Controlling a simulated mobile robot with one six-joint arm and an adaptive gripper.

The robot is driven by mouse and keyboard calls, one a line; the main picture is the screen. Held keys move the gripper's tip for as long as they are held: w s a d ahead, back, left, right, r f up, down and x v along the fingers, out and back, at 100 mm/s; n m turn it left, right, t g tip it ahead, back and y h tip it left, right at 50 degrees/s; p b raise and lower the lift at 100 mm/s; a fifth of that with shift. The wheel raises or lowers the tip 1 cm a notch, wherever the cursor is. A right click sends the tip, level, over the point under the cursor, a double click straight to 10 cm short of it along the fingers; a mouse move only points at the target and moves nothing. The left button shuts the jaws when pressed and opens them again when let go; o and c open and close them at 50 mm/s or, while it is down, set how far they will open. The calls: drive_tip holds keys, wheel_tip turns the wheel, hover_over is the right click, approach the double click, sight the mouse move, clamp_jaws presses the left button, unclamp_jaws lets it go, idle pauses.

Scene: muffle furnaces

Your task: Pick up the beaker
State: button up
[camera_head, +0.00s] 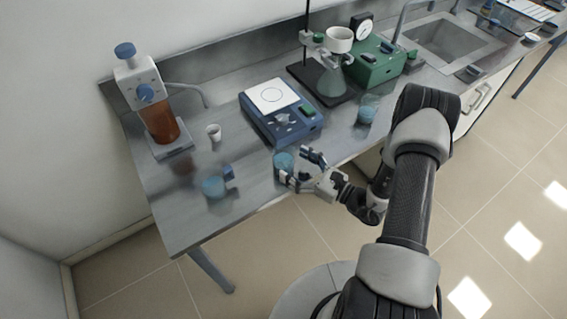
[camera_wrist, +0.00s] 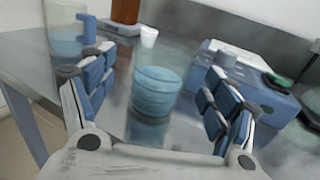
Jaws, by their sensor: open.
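A clear glass beaker with blue liquid (camera_head: 283,161) stands upright on the metal bench near its front edge. In the wrist view this beaker (camera_wrist: 157,90) is between my two fingers, with a visible gap on each side. My gripper (camera_head: 297,170) is open at the beaker, its fingers reaching to either side of it. The gripper also shows in the wrist view (camera_wrist: 155,105). Two more vessels with blue liquid stand on the bench: one with a handle at the left (camera_head: 214,187), and a beaker at the right (camera_head: 367,109).
A blue hotplate device (camera_head: 283,128) stands just behind the beaker. A dispenser bottle with brown liquid (camera_head: 160,120) and a small white cup (camera_head: 214,132) are at the back left. A filter flask (camera_head: 331,75), a green pump (camera_head: 372,68) and a sink (camera_head: 443,42) are farther right.

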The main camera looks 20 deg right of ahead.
sight(275, 153)
drive_tip(key=b+x, duration=0.1)
drive_tip(key=x, duration=0.3)
drive_tip(key=shift+w+a, duration=0.2)
drive_tip(key=shift+w, duration=0.15)
drive_tip(key=shift+c, duration=0.6)
drive_tip(key=c, duration=1.2)
